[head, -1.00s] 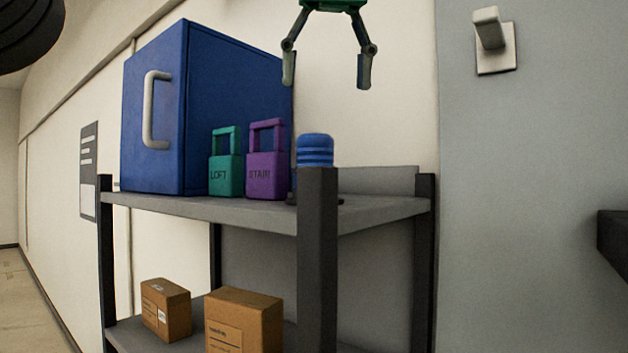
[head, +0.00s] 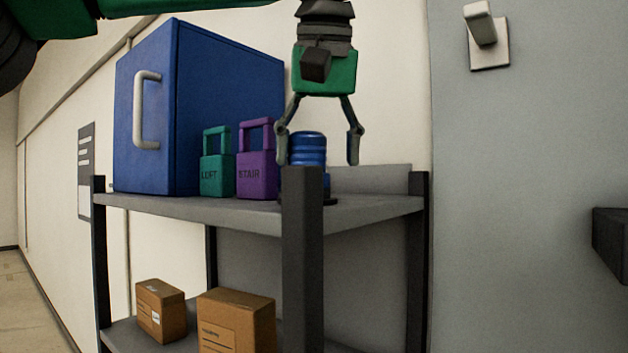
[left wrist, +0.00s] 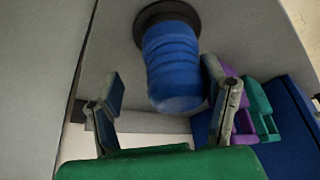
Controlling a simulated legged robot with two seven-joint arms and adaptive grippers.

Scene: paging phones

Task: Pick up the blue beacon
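The blue beacon (head: 307,149) is a ribbed blue cylinder on a dark round base, upright on the top shelf (head: 370,212) behind the front corner post, which hides its lower part. In the left wrist view the beacon (left wrist: 172,62) shows whole, its top end toward the camera. My left gripper (head: 318,160) points down over it, open, with one finger on each side of the beacon's upper part. In the left wrist view the beacon lies nearer the right finger, with a clear gap to the left finger. My right gripper is not in view.
Left of the beacon stand a purple tag labelled STAIR (head: 256,172), a green tag labelled LOFT (head: 216,175) and a blue cabinet (head: 160,110). The dark corner post (head: 302,260) rises in front. Two cardboard boxes (head: 236,318) sit on the lower shelf.

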